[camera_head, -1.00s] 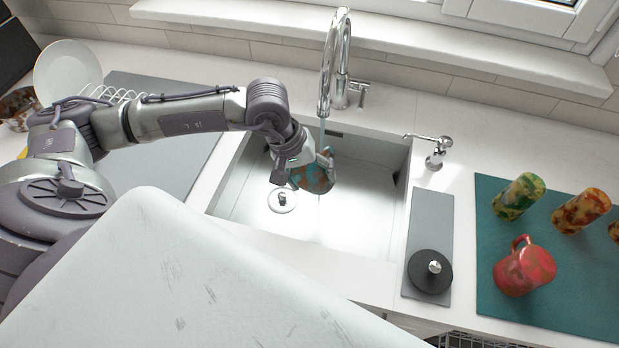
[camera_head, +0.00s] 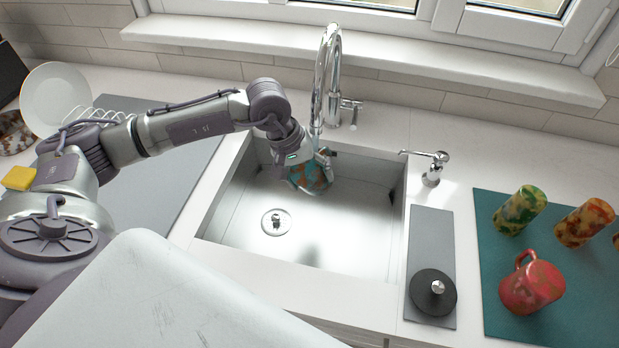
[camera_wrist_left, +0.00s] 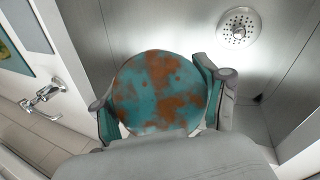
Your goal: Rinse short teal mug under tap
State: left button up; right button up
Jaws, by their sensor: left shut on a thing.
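The short teal mug with rust-brown patches (camera_head: 308,180) is held over the back part of the sink, below the tap (camera_head: 328,75). A thin stream, apparently water, comes down from the spout to the mug. My left gripper (camera_head: 309,163) is shut on the mug. In the left wrist view the mug (camera_wrist_left: 160,88) shows a round patchy face between the two fingers; I cannot tell whether its handle is hidden. My right gripper is not in view.
The steel sink (camera_head: 345,235) has a drain (camera_head: 276,222), also in the wrist view (camera_wrist_left: 238,30). A soap dispenser (camera_head: 432,168) stands right of it. A red mug (camera_head: 531,287) and patterned cups (camera_head: 520,210) are on a teal mat (camera_head: 500,325). A plate (camera_head: 50,100) stands left.

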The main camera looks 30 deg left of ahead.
pick_arm(q)
jog(key=shift+d, duration=0.1)
dwell(0.3)
jog(key=shift+w+d+b, duration=0.15)
jog(key=shift+d+b, duration=0.2)
jog(key=shift+b, duration=0.1)
jog(key=shift+a+b, duration=0.25)
jog(key=shift+b, duration=0.2)
jog(key=shift+a, duration=0.15)
